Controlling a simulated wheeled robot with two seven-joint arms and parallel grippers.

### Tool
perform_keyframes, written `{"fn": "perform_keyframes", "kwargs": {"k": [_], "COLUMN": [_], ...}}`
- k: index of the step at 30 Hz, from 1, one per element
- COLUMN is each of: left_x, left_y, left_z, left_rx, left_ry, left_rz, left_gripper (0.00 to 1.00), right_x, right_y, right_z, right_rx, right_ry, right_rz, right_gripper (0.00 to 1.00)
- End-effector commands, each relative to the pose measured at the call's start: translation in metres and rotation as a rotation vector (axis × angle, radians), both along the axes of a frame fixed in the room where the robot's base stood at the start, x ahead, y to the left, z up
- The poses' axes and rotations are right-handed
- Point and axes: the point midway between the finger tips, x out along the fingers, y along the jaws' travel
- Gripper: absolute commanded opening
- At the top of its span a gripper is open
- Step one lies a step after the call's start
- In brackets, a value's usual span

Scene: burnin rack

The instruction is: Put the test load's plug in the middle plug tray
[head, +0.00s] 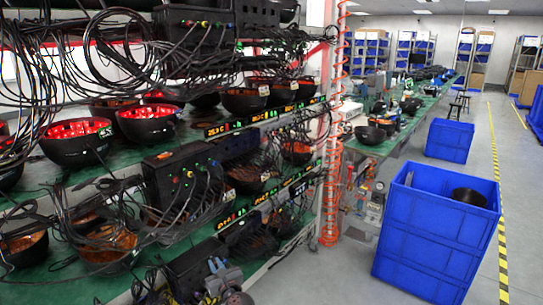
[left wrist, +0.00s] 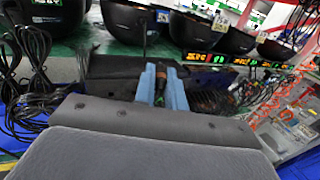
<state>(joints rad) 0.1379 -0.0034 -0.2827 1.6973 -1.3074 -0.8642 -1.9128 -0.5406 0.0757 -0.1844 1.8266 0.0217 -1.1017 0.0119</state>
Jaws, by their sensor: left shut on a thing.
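My left gripper (head: 217,272) is at the bottom of the head view, in front of the lowest shelf. In the left wrist view its two pale blue fingers (left wrist: 161,86) are shut on a small dark plug (left wrist: 160,80) with bits of orange and green. A black box (left wrist: 110,68) lies just beyond the fingers; I cannot tell whether the plug touches it. In the head view a black box (head: 190,268) sits left of the gripper. Another black box (head: 176,175) with coloured plugs is on the shelf above. I cannot tell which part is the middle plug tray. My right gripper is not seen.
The rack shelves hold several black bowls (head: 75,143), some lit red, and many loose black cables (head: 120,50). A coiled orange hose (head: 333,150) hangs at the rack's end. Stacked blue crates (head: 437,235) stand on the right. The grey floor beside them is clear.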

Motion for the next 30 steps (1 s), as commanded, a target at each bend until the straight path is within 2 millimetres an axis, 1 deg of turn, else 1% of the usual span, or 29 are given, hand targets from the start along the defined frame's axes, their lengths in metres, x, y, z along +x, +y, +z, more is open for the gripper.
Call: {"fn": "perform_keyframes", "kwargs": {"k": [1,3,6,10,15,20,24,28,30], "left_x": [-0.005,-0.013,-0.026,-0.044,-0.07,-0.098,-0.128,-0.159,-0.172], "left_y": [0.002,0.0,-0.002,-0.005,-0.008,-0.011,-0.011,-0.006,-0.001], "left_z": [0.016,0.035,0.053,0.072,0.087,0.096,0.096,0.085,0.072], "left_rx": [0.002,0.004,0.005,0.006,0.006,0.006,0.006,0.005,0.003], "left_ry": [-0.006,-0.005,-0.002,-0.001,0.002,0.003,0.005,0.009,0.01], "left_rz": [-0.038,-0.096,-0.164,-0.24,-0.328,-0.404,-0.465,-0.514,-0.532], "left_gripper": [0.0,0.0,0.0,0.0,0.0,0.0,0.0,0.0,0.0], "right_x": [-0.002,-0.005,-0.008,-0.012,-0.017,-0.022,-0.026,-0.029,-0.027], "right_y": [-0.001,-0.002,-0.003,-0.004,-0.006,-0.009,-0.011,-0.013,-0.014], "right_z": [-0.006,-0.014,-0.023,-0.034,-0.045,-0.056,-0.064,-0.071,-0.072], "right_rx": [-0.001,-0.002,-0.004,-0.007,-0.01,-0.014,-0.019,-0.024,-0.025], "right_ry": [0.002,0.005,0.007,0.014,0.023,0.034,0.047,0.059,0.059], "right_rz": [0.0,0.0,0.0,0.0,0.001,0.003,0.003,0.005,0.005], "right_gripper": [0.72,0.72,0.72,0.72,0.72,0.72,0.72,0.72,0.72]}}
